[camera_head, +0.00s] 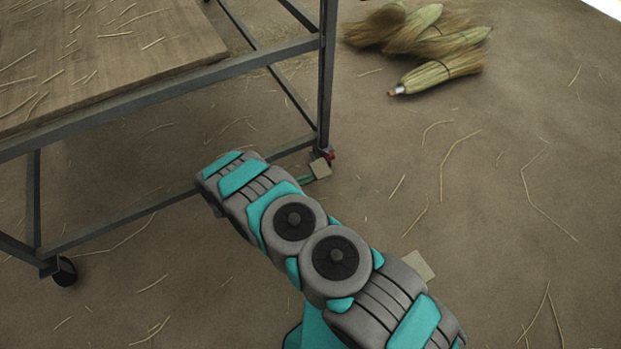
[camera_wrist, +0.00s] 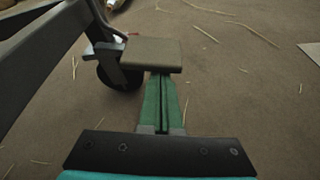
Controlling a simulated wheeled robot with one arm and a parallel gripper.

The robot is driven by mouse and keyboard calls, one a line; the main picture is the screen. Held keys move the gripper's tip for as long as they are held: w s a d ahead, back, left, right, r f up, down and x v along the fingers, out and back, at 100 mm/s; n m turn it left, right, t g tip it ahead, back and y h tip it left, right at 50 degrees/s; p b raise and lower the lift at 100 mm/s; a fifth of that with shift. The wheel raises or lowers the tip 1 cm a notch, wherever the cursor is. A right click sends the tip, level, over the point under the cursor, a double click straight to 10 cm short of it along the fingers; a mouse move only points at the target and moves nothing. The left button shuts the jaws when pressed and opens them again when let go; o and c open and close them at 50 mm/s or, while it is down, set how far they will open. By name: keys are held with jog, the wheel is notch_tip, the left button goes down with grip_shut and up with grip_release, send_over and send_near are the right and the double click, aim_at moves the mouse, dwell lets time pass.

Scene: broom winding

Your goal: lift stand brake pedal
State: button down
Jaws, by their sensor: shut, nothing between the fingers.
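A flat tan plate, which looks like the brake pedal (camera_head: 320,168), sits low beside the caster at the foot of the stand's (camera_head: 327,80) near right leg. In the wrist view the pedal (camera_wrist: 152,54) is roughly level, in front of the dark caster wheel (camera_wrist: 118,80). A small red part (camera_head: 332,156) shows just behind it. My gripper (camera_wrist: 162,80) is shut and empty, its green fingers reaching to the pedal's near edge. The pedal hides the fingertips, which seem to be under it; contact cannot be told. My gripper (camera_head: 305,180) is mostly hidden by my arm in the head view.
The stand's wooden top (camera_head: 120,50) carries loose straw at upper left. Several brooms' heads (camera_head: 430,45) lie on the floor at the back right. A pale flat piece (camera_head: 418,266) lies on the floor beside my arm. The straw-strewn floor on the right is otherwise clear.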

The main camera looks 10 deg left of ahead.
jog(key=shift+s+d+r+n, duration=0.1)
jog(key=shift+r+n, duration=0.25)
jog(key=shift+n, duration=0.05)
notch_tip(320, 180, up, 2)
jog(key=shift+s+d+r+n+g+h, duration=0.15)
jog(key=shift+n+g+h, duration=0.2)
jog(key=shift+n, duration=0.25)
jog(key=shift+w+r+n+g+h, duration=0.1)
jog(key=shift+n+g+h, duration=0.15)
jog(key=shift+n+g, duration=0.3)
jog(key=shift+s+r, duration=0.1)
jog(key=shift+r, duration=0.4)
jog(key=shift+f+b, duration=0.3)
jog(key=shift+f, duration=0.1)
send_near(324, 172)
jog(key=s+a, duration=0.1)
jog(key=s+a+f, duration=0.1)
jog(key=s+a, duration=0.1)
jog(key=shift+a+f+b, duration=0.25)
jog(key=shift+f+b, duration=0.05)
jog(key=shift+f, duration=0.1)
